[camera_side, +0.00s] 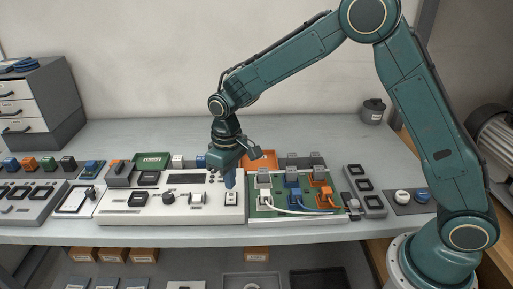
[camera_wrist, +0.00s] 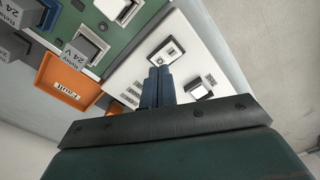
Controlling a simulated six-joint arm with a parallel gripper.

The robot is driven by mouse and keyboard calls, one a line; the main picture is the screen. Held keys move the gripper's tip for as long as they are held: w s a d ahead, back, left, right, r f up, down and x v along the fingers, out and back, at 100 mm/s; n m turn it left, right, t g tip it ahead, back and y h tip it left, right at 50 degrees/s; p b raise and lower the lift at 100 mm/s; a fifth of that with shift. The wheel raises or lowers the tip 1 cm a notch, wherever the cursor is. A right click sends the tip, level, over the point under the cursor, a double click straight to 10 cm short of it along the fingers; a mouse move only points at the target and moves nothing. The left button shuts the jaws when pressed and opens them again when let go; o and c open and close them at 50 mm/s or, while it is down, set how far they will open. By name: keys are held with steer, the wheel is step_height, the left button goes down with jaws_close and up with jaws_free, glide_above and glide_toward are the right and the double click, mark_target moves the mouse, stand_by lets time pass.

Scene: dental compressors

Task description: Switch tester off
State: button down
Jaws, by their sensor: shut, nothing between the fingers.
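The tester (camera_side: 140,217) is a long white panel on the bench, left of the green board, with a dark display, a knob and sockets on top. At its right end is a small switch (camera_side: 231,198) in a white plate. The switch also shows in the wrist view (camera_wrist: 166,53), with a dark part on its plate. My gripper (camera_side: 229,184) points down just above the switch, its fingers together and empty. In the wrist view the fingertips (camera_wrist: 160,70) reach to the edge of the switch plate. I cannot tell whether they touch it.
The green board (camera_side: 292,201) with relays and cables adjoins the tester at right. An orange tray (camera_side: 263,158) lies behind. Dark frames (camera_side: 362,190) stand farther right, and a module with round buttons (camera_side: 408,198) beyond them. A drawer unit (camera_side: 38,103) stands at left. The back of the bench is mostly clear.

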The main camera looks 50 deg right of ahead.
mark_target(233, 194)
steer(key=shift+r, duration=2.2)
steer(key=s+d+r+m+t, duration=0.1)
steer(key=s+d+r, duration=0.2)
steer(key=s+r, duration=0.3)
steer(key=s+d+r+t, duration=0.2)
steer(key=s+d+r, duration=0.2)
steer(key=s+r, duration=0.25)
steer(key=s+d+r+m+t, duration=0.1)
steer(key=s+d, duration=0.1)
steer(key=s, duration=0.6)
steer(key=s+d+m+t, duration=0.1)
steer(key=s+d, duration=0.1)
steer(key=s, duration=0.6)
steer(key=shift+d+r+t, duration=0.2)
steer(key=shift+r+t, duration=0.1)
steer(key=shift+r, duration=0.05)
